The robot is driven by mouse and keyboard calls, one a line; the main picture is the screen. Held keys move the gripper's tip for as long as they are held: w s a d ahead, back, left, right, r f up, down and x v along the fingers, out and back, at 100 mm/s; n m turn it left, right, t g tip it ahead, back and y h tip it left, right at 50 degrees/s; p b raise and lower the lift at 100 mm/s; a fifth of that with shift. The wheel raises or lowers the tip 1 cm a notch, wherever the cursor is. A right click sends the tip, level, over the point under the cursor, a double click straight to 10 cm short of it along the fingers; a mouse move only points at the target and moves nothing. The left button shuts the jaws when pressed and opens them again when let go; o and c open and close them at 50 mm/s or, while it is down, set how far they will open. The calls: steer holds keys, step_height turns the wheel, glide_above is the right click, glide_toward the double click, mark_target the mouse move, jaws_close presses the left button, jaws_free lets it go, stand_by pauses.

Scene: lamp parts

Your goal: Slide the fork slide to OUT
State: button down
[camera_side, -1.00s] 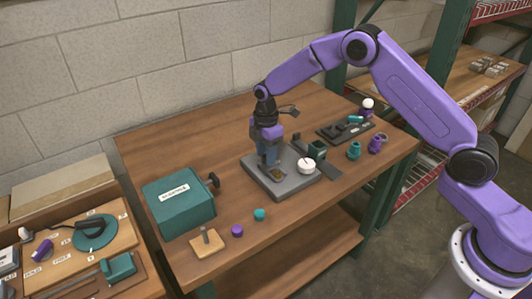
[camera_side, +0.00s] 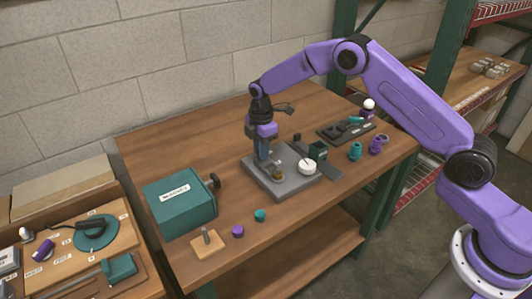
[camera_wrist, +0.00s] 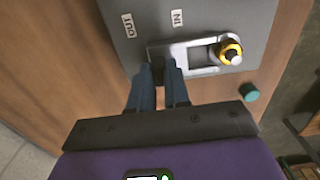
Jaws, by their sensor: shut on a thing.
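The fork slide (camera_wrist: 203,52) is a silver piece with an open window on a grey base plate (camera_wrist: 205,16). The plate carries an OUT label (camera_wrist: 128,26) on the left and an IN label (camera_wrist: 177,18) further right in the wrist view. My gripper (camera_wrist: 160,68) is shut on a dark tab at the slide's left end, below and right of the OUT label. A brass post with a white top (camera_wrist: 231,50) stands at the slide's right end. Whether the slide still touches it, I cannot tell. In the side view my gripper (camera_side: 263,157) is low over the plate's left part.
A teal box (camera_side: 180,202) with a black handle stands left of the plate. Small purple (camera_side: 238,231) and teal (camera_side: 260,215) caps lie in front.

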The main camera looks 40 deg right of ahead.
steer(key=shift+w+r, duration=0.1)
steer(key=shift+w, duration=1.5)
steer(key=c, duration=1.1)
jaws_free()
step_height(320, 180, up, 17)
steer(key=shift+r, duration=0.2)
